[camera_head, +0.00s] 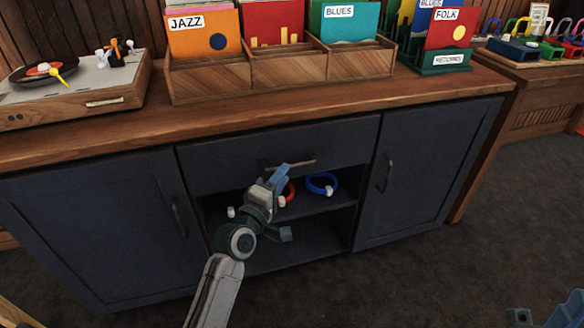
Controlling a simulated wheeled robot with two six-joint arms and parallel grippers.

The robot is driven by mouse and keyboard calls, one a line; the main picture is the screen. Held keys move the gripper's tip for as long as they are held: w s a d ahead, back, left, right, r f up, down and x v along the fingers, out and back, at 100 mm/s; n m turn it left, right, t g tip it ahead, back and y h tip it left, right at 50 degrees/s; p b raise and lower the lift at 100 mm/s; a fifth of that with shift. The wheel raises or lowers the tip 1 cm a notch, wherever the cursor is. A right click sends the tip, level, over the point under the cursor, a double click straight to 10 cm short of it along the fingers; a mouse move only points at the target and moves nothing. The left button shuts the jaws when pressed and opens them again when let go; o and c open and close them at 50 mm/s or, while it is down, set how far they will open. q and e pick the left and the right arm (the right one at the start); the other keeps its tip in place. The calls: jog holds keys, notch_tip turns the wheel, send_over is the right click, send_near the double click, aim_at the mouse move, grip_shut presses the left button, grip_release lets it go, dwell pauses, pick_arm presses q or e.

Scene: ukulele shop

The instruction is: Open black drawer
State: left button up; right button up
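The black drawer (228,156) is a dark blue-black front under the wooden counter top and looks closed. Its bar handle (305,162) is on the front, right of the drawer's middle. My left gripper (280,172) has its light blue fingertips just below and left of the handle and overlaps it in view. I cannot tell whether it touches the handle or whether the fingers are apart. A blue and dark part of my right gripper (566,312) shows at the bottom right corner, mostly cut off and far from the drawer.
An open shelf below the drawer holds a blue ring-shaped item (321,191) and a red one (290,192). Cupboard doors stand left (100,225) and right (425,165). A record player (75,85) and a wooden record crate (210,82) sit on top. The floor in front is clear.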

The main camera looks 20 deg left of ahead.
pick_arm(q)
jog(key=shift+x, duration=2.35)
grip_shut()
